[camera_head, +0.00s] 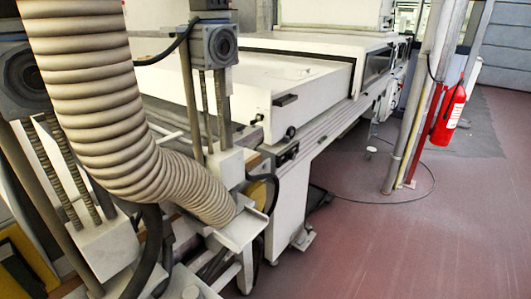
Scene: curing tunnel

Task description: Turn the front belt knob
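The long white curing tunnel (300,75) runs from the middle of the view toward the upper right. On its near side is a small dark round knob (291,131), just above a long side rail. A second small dark fitting (258,118) sits to its left, and a dark handle (285,99) sits on the white panel above. I cannot tell which of these is the front belt knob. My gripper is not in view, so its state and its distance from the knob do not show.
A thick beige corrugated hose (110,105) fills the left foreground, with metal posts and grey motor housings (213,43) beside it. A red fire extinguisher (448,115) hangs by pale posts at right. A thin cable (385,203) lies on the reddish floor (400,255), otherwise clear at lower right.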

